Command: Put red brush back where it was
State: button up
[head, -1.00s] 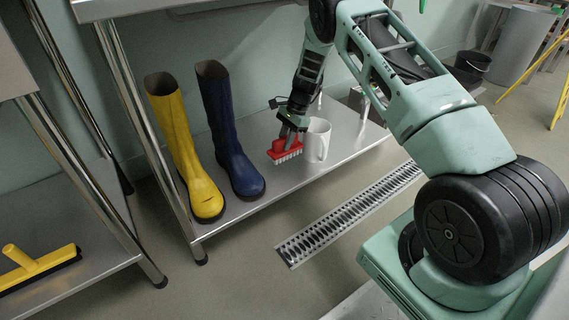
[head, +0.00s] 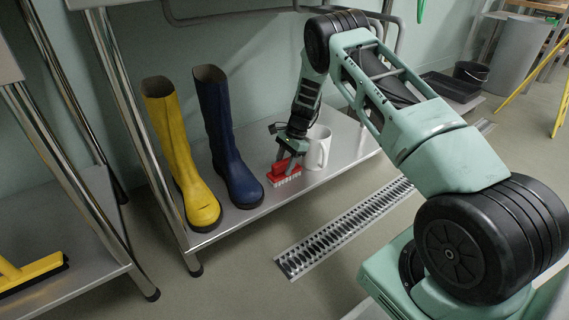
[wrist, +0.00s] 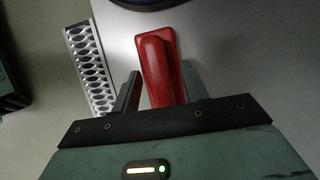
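The red brush (head: 286,169) with white bristles is on the lower steel shelf, bristles down, between the blue boot and the white mug. My gripper (head: 291,154) is just above it, with its fingers spread on either side of the handle. In the wrist view the red brush (wrist: 160,62) lies between the two fingers of my gripper (wrist: 158,84), with a gap showing at the left finger. The brush's near end is hidden by the gripper.
The white mug (head: 317,148) stands close at the right of my gripper. A blue boot (head: 226,140) and a yellow boot (head: 181,155) stand at the left on the shelf (head: 262,203). A floor drain (head: 345,228) runs in front.

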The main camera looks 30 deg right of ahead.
jog(key=p+v, duration=0.6)
jog(key=v, duration=0.6)
jog(key=shift+r, duration=0.2)
dwell(0.4)
